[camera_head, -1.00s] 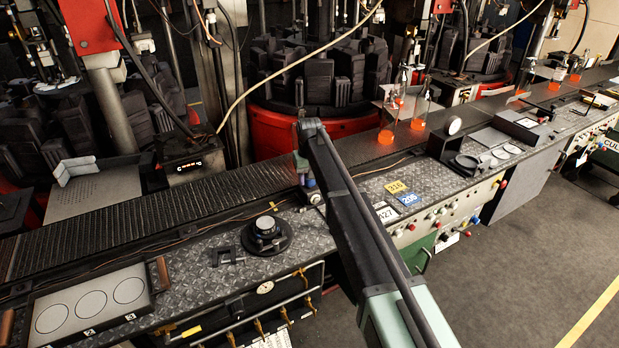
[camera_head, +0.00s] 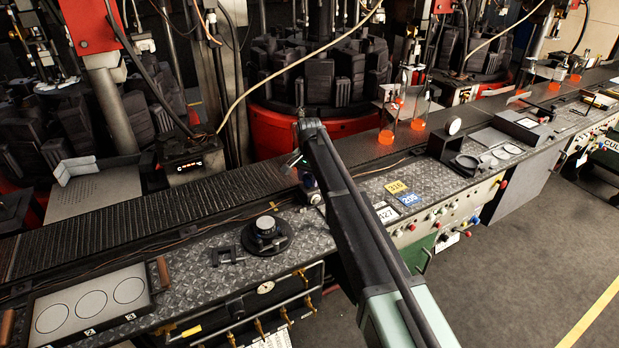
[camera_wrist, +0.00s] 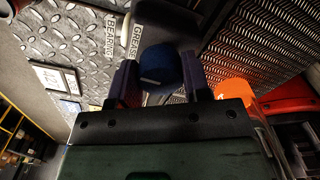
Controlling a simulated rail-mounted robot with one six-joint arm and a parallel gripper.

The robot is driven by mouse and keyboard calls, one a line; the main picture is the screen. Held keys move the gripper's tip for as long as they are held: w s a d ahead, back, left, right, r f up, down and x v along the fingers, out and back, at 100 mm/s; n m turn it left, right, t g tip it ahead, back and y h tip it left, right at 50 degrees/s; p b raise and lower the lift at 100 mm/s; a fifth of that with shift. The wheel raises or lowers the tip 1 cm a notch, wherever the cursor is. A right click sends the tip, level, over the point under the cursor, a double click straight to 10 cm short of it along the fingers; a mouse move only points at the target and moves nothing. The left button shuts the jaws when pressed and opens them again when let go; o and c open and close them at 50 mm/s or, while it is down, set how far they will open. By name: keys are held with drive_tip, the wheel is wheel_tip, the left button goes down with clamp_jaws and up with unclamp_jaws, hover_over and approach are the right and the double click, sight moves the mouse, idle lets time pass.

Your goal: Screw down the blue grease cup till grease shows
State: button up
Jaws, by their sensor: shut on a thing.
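The blue grease cup (camera_wrist: 161,66) is between the two fingers of my gripper (camera_wrist: 160,76) in the wrist view. The fingers are shut on its sides. The cup's seat is hidden by the cup and my gripper, and I see no grease. In the head view my gripper (camera_head: 309,186) is at the bench, mostly behind my arm, and the cup cannot be made out clearly there.
The conveyor (camera_head: 170,205) runs behind the bench. Glowing orange glassware (camera_head: 417,124) stands on it to the right. Number tags (camera_head: 410,199) lie right of my arm.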

sight(309, 176)
drive_tip(key=shift+m, duration=0.4)
drive_tip(key=o, duration=0.9)
wheel_tip(309, 176, up, 11)
drive_tip(key=p, duration=1.1)
drive_tip(key=shift+f, duration=0.1)
